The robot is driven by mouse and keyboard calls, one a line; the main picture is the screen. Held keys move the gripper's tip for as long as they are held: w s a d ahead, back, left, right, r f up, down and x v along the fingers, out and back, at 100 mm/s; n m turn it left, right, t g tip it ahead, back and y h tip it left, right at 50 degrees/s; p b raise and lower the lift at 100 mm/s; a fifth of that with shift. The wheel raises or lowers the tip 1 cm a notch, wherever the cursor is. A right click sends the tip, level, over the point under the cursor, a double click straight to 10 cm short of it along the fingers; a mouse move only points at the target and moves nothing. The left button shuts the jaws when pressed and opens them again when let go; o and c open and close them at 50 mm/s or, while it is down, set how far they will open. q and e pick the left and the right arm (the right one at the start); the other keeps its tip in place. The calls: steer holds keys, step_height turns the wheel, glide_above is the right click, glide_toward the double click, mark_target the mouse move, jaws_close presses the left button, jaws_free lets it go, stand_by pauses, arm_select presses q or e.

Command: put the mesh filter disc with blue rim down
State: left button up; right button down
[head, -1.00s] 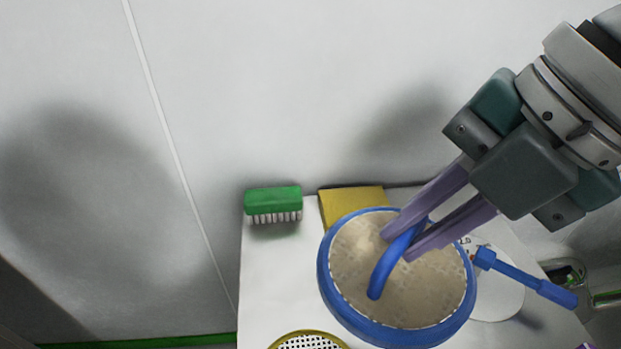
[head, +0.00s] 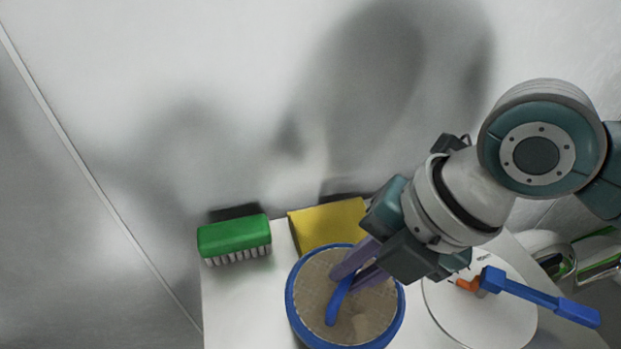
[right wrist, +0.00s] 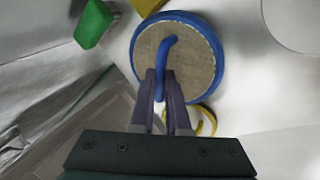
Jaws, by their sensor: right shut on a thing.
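The mesh filter disc with blue rim (head: 377,309) shows at the bottom middle of the head view, with a beige mesh face and a curved blue handle (head: 337,304). My right gripper (head: 345,273) is shut on that handle, its purple fingers on either side of it. In the right wrist view the disc (right wrist: 197,48) lies beyond the fingertips (right wrist: 161,88), which pinch the handle. I cannot tell whether the disc touches the white surface below. My left gripper is not in view.
A green brush (head: 234,238) and a yellow block (head: 327,225) lie along the back of the white surface (head: 240,300). A round white plate (head: 470,320) with a blue-handled tool (head: 540,295) is at right. A yellow-rimmed item (right wrist: 207,121) partly shows under the disc.

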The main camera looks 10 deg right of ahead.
mark_target(349, 297)
steer(key=shift+w+f+b, duration=0.1)
steer(key=shift+f+b, duration=0.5)
steer(key=shift+f, duration=2.4)
steer(key=shift+f, duration=0.15)
steer(key=c, duration=0.9)
jaws_free()
